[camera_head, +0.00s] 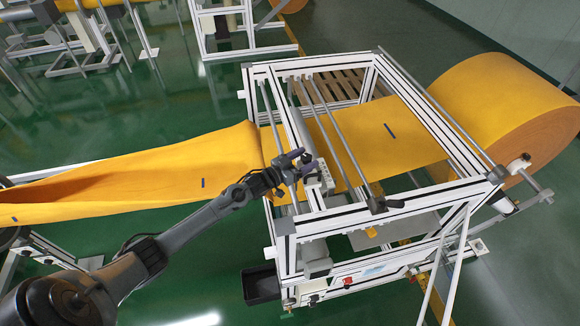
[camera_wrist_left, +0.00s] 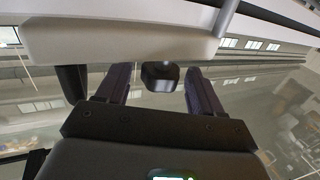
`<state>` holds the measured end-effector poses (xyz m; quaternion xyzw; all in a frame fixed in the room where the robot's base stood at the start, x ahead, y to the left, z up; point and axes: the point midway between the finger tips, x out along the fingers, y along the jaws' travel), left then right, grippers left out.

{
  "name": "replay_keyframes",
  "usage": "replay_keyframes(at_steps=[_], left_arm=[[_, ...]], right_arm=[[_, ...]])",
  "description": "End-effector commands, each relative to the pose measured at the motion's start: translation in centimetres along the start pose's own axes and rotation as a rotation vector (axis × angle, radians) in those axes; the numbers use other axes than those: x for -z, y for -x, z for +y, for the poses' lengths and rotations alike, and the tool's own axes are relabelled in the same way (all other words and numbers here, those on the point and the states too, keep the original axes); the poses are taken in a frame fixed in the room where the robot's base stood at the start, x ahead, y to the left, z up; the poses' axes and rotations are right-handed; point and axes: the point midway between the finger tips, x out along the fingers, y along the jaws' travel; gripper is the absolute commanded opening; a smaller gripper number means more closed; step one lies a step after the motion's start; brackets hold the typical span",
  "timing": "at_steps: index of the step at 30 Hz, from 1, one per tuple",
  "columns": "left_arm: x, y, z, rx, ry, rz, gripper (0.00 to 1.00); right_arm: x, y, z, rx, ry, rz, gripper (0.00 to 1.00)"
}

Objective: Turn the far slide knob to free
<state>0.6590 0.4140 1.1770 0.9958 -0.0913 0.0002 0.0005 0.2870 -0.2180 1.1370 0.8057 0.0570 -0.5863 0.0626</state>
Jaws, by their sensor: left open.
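My left gripper (camera_head: 298,165) is at the frame's left crossbar, beside a pale block (camera_head: 320,178) mounted there. In the left wrist view the gripper (camera_wrist_left: 156,72) is open, with one finger on each side of a dark knob (camera_wrist_left: 161,77). Gaps show between the knob and both fingers. The knob sits at the lower edge of a pale rounded block (camera_wrist_left: 120,42). In the head view a small dark knob (camera_head: 306,157) shows at the fingertips, partly hidden by them. Its set position cannot be read. My right gripper is not in view.
Yellow felt (camera_head: 400,130) runs through the white frame (camera_head: 285,240) from a large roll (camera_head: 490,95) at the right. A rod with a black end fitting (camera_head: 378,205) crosses the frame. A black bin (camera_head: 261,286) stands below. Open green floor lies in front.

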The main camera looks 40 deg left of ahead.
Motion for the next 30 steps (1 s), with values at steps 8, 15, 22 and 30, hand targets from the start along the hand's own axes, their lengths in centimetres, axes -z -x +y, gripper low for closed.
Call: replay_keyframes(at_steps=[8, 15, 22, 30], left_arm=[[-0.2, 4.0, 0.0, -0.001, -0.002, -0.003, 0.67], [-0.1, 7.5, 0.0, -0.001, -0.002, -0.001, 0.67], [0.0, 9.5, 0.0, 0.001, -0.001, 0.000, 0.67], [0.1, 10.0, 0.0, 0.000, -0.001, 0.001, 0.67]], right_arm=[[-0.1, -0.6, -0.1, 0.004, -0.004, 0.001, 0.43], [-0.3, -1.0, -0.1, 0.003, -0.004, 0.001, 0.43], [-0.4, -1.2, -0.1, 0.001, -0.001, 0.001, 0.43], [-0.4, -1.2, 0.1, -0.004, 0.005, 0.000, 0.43]])
